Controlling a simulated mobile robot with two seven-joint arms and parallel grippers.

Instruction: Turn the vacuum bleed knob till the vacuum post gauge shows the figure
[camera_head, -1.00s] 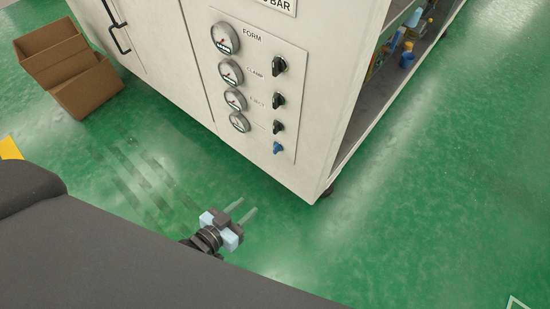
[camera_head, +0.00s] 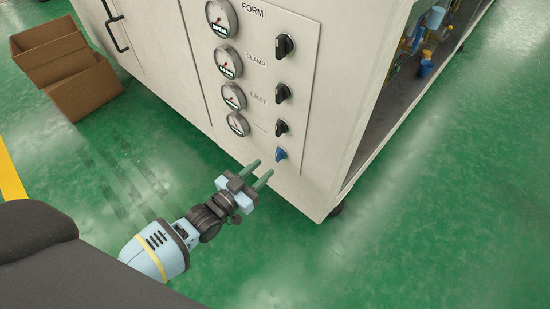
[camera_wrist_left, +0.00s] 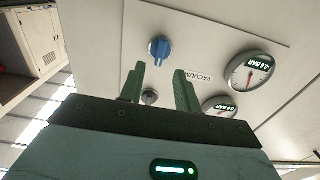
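The blue knob (camera_head: 280,154) is the lowest of the column of knobs on the cabinet panel. It also shows in the left wrist view (camera_wrist_left: 159,48), beyond the fingertips. A small VACUUM label (camera_wrist_left: 196,75) is near it. The lowest gauge (camera_head: 237,124) is left of it in the head view; in the wrist view a dial (camera_wrist_left: 250,72) with a red needle has a digital BAR readout whose figure I cannot read surely. My left gripper (camera_head: 262,171) is open and empty, its fingers pointing at the panel just below the blue knob, apparently apart from it. My right gripper is out of view.
Black knobs (camera_head: 282,92) and more gauges (camera_head: 228,62) marked FORM, CLAMP and EJECT are above on the panel. The cabinet's open shelf side (camera_head: 405,95) is at right. Cardboard boxes (camera_head: 88,88) stand at left. The green floor in front is clear.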

